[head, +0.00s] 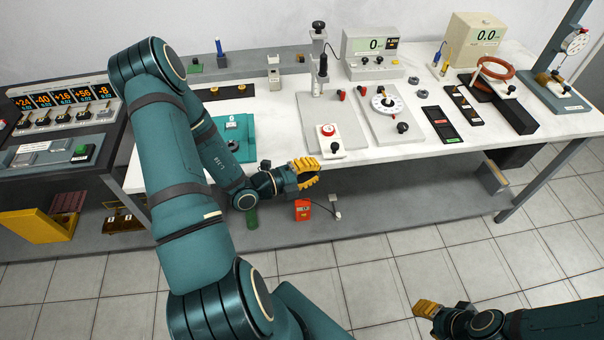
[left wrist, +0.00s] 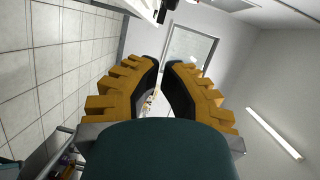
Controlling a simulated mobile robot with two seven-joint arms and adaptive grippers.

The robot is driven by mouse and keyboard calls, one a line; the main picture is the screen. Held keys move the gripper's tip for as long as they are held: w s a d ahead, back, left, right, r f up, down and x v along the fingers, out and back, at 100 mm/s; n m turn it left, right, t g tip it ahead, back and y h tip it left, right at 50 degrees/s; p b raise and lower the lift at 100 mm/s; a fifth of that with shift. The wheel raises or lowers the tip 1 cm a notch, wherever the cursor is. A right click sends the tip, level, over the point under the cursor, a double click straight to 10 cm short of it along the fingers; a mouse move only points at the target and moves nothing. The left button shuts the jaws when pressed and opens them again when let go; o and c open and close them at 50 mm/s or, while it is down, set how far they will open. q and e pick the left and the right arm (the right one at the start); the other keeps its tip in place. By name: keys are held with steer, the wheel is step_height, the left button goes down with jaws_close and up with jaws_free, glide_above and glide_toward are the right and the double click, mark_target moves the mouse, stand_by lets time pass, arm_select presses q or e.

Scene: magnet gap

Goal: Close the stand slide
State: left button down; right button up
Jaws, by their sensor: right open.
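My left gripper (head: 318,172) is in front of the white table's front edge, below and left of the red-dial box. In the left wrist view its fingers (left wrist: 163,70) are a little apart with nothing between them. My right gripper (head: 416,308) is open and empty over the tiled floor at the lower right. Another tall grey-green stand (head: 556,50) with a round dial is at the right end. I cannot tell which part is the slide or how far it stands open.
A red-dial box (head: 328,138) is near the front edge, beside a plate with a white rotary dial (head: 387,99). Digital readouts (head: 371,45) stand behind. A lower shelf (head: 400,200) holds an orange box (head: 302,209). The floor in front is clear.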

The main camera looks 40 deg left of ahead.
mark_target(327, 151)
arm_select(q)
steer(key=w, duration=0.2)
steer(key=w+b, duration=0.1)
steer(key=w, duration=0.1)
steer(key=w+f, duration=0.1)
steer(key=w, duration=0.1)
steer(key=shift+w+d, duration=0.25)
steer(key=shift+d, duration=0.05)
steer(key=shift+w+a, duration=0.15)
steer(key=shift+w, duration=0.35)
steer(key=shift+w+a+p, duration=0.3)
steer(key=shift+w+a, duration=1.05)
steer(key=shift+a, duration=0.25)
